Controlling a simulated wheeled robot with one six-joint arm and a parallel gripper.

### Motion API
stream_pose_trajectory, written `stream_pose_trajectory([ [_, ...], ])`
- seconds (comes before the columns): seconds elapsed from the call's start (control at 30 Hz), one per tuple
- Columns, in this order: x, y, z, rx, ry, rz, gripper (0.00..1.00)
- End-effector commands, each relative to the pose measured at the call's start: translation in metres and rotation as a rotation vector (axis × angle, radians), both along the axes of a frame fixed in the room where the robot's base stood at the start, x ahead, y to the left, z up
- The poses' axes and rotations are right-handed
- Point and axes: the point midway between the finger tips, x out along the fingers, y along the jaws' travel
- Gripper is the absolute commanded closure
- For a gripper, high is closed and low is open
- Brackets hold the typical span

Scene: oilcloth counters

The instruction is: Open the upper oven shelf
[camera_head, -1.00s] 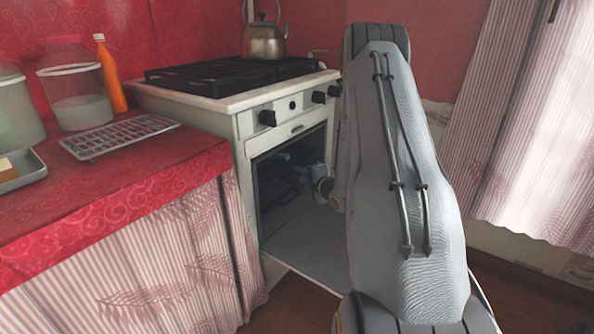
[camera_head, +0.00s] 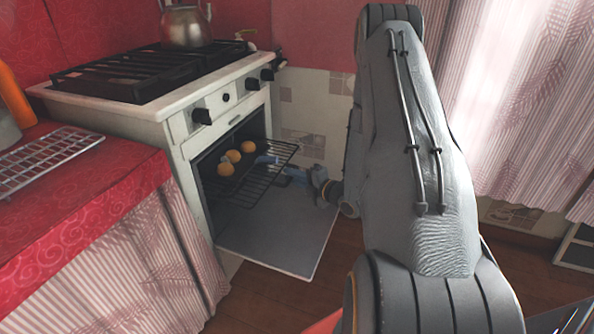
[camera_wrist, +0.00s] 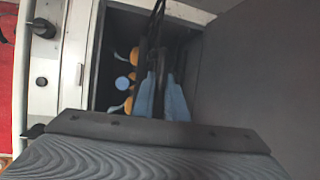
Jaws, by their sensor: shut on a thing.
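The upper oven shelf (camera_head: 259,186) is a dark wire rack. It sticks partly out of the oven (camera_head: 182,145), above the lowered door (camera_head: 275,235). Round golden buns (camera_head: 233,156) sit on its dark surface, towards the inside. My gripper (camera_head: 275,165) is at the shelf's outer part, with its blue fingers shut on the rack. In the wrist view the fingers (camera_wrist: 161,85) close around the dark bars, and some buns (camera_wrist: 130,104) show beside them. The exact grip point is too small to make out.
The stovetop (camera_head: 130,72) carries a kettle (camera_head: 186,24). A red-covered counter (camera_head: 100,185) with a wire cooling rack (camera_head: 40,160) stands at the left. Patterned curtains (camera_head: 520,100) hang at the right. Wooden floor (camera_head: 265,300) is clear in front of the oven door.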

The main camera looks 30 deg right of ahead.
Motion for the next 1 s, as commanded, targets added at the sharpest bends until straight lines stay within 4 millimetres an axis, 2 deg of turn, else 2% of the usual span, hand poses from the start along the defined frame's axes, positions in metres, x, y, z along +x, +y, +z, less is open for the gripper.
stream_pose_trajectory([
  [0.4, -0.001, 0.001, 0.0, -0.001, 0.0, 0.005, 1.0],
  [0.43, -0.001, 0.001, 0.0, -0.001, 0.0, 0.005, 0.84],
  [0.53, -0.002, 0.001, 0.0, 0.0, 0.0, 0.004, 0.69],
  [0.83, -0.003, 0.0, 0.0, 0.0, 0.0, 0.003, 0.69],
  [1.0, -0.018, -0.005, 0.004, 0.002, 0.002, 0.001, 0.69],
])
